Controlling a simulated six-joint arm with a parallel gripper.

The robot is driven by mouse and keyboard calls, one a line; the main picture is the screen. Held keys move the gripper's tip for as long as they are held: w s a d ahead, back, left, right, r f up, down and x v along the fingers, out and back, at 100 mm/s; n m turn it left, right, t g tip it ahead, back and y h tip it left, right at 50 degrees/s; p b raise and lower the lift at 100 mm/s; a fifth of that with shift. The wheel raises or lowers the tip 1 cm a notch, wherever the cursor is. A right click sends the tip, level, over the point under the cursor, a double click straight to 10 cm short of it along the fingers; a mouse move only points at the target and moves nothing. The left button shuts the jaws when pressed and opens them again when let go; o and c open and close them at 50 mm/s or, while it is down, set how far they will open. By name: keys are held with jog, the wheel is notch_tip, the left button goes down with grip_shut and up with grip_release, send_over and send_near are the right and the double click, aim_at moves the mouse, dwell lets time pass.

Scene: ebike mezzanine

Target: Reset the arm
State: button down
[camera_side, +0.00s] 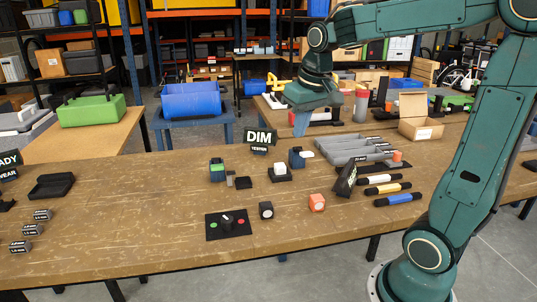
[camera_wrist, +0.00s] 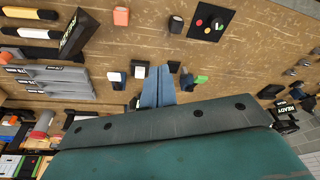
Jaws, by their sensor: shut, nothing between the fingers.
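My gripper (camera_side: 301,124) is at the end of my teal arm, above the back part of the wooden workbench (camera_side: 130,205). Its blue-grey fingers point down and are together, with nothing between them. In the wrist view the fingers (camera_wrist: 158,88) show side by side over the bench, which appears upside down there. The fingertips look clear of the bench top and apart from the small blocks nearby.
Below are a green-topped block (camera_side: 217,172), a white-topped block (camera_side: 280,173), an orange block (camera_side: 317,203), a dark block (camera_side: 266,210) and a button panel (camera_side: 228,229). Grey trays (camera_side: 350,148) and coloured-handled bars (camera_side: 386,188) lie right. A DIM sign (camera_side: 260,138) stands behind.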

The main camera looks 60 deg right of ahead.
jog(key=s+a+f+n+t+y, duration=0.1)
jog(key=s+a+n, duration=0.3)
jog(key=s+a, duration=0.6)
jog(key=s+f+t, duration=0.1)
jog(key=s, duration=0.2)
jog(key=shift+s+a+t, duration=0.35)
jog(key=shift+a+t, duration=0.05)
